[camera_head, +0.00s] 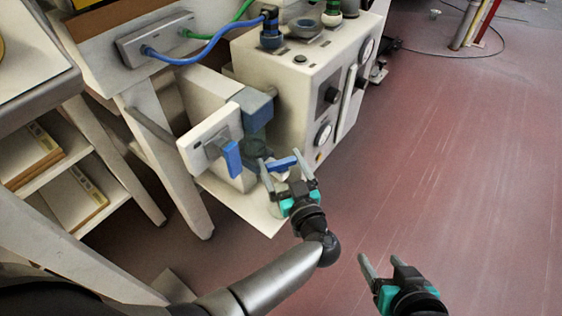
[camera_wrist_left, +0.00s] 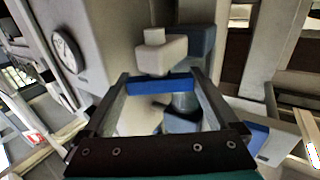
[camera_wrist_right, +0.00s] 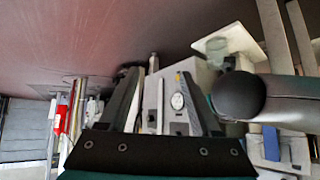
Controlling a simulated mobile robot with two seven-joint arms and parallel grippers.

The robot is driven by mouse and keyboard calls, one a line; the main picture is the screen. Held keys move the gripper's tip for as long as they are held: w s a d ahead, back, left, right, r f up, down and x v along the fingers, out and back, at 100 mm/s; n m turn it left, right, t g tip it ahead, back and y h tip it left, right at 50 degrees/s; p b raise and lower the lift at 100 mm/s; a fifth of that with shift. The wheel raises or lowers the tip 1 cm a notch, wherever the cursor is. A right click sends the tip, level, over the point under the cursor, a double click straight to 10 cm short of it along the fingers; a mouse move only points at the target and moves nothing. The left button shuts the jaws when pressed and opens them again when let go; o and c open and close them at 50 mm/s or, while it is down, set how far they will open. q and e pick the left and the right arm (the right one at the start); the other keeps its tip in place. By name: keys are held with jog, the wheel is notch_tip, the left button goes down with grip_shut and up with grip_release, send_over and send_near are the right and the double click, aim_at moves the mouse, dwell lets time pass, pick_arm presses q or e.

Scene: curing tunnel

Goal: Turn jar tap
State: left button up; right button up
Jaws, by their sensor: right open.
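The jar (camera_head: 256,146), dark and see-through, stands on a white shelf below a grey-blue block. A blue tap lever (camera_head: 281,164) shows beside it and as a bar across the left wrist view (camera_wrist_left: 160,85). My left gripper (camera_head: 282,160) is at this lever with its fingers spread, one near each end of the bar. Whether they touch it I cannot tell. In the left wrist view the jar (camera_wrist_left: 184,104) is partly hidden behind the lever. My right gripper (camera_head: 381,261) is open and empty, low over the floor to the right.
A white machine box (camera_head: 285,85) with dials stands behind the jar. A white unit (camera_head: 210,138) with another blue handle (camera_head: 233,158) is to its left. Blue and green hoses run above. A shelf rack with boxes is at left.

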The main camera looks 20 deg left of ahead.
pick_arm(q)
jog(key=c, duration=0.9)
jog(key=m+t+h+p, duration=0.1)
jog(key=p, duration=0.1)
jog(key=h+p, duration=0.1)
jog(key=p, duration=0.2)
jog(key=shift+a+r+m+t, duration=0.15)
jog(key=shift+r+m+t, duration=0.2)
jog(key=shift+m+t, duration=0.05)
jog(key=m+t+h+p, duration=0.1)
jog(key=h, duration=0.1)
jog(key=m+h+p, duration=0.2)
jog(key=h, duration=0.1)
jog(key=shift+m+t+h, duration=0.3)
jog(key=shift+t, duration=0.1)
jog(key=shift+m+h, duration=0.8)
jog(key=shift+h, duration=0.4)
jog(key=shift+w+f+m+h, duration=0.1)
jog(key=shift+m+h, duration=0.2)
jog(key=shift+h, duration=0.2)
jog(key=shift+m+h, duration=0.9)
jog(key=shift+h, duration=0.7)
pick_arm(e)
jog(key=s+d+f+g+h, duration=0.2)
jog(key=s+d+f+g, duration=0.2)
jog(key=f, duration=0.6)
jog(key=shift+s+d+g, duration=0.4)
jog(key=shift+s+g, duration=0.4)
jog(key=shift+s, duration=0.25)
jog(key=shift+w, duration=0.1)
